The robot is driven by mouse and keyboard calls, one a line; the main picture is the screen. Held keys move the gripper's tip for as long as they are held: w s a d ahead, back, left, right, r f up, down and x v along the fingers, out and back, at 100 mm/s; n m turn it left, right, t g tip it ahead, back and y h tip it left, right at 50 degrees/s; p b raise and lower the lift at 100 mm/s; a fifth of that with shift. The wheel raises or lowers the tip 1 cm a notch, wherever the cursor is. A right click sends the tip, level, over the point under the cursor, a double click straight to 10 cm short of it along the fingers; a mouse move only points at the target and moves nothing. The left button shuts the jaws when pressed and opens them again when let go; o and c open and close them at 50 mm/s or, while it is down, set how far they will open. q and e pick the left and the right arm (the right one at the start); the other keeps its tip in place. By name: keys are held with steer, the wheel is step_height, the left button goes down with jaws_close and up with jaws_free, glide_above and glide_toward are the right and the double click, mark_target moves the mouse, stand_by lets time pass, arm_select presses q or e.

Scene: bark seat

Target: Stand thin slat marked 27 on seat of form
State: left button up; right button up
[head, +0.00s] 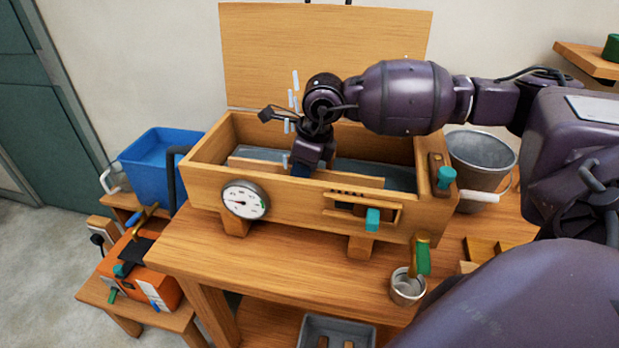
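A long thin wooden slat (348,178) lies lengthwise inside the open wooden box (300,205). No number can be read on it, so I cannot tell if it is the one marked 27. My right gripper (301,172) points down into the box at the slat's middle. Its fingertips are partly hidden, and I cannot tell whether they are closed on the slat. Small wooden pieces (486,248) show at the bench's right, partly behind my arm; I cannot tell whether they belong to the form. My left gripper is not in view.
The box's lid (325,55) stands open behind it. A round gauge (245,200) and teal handles are on its front. A metal bucket (480,160) stands right, a blue bin (160,165) left. A small metal cup (407,287) is near the bench's front edge. The bench's front left is clear.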

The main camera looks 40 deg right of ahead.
jaws_close()
steer(key=shift+r, duration=0.1)
steer(key=shift+r+p, duration=0.5)
steer(key=shift+r, duration=0.45)
steer(key=shift+r+p, duration=0.55)
steer(key=shift+r, duration=0.6)
steer(key=shift+r+p, duration=1)
steer(key=shift+r, duration=1.3)
step_height(320, 180, up, 4)
steer(key=shift+r+p, duration=0.1)
steer(key=shift+p, duration=0.8)
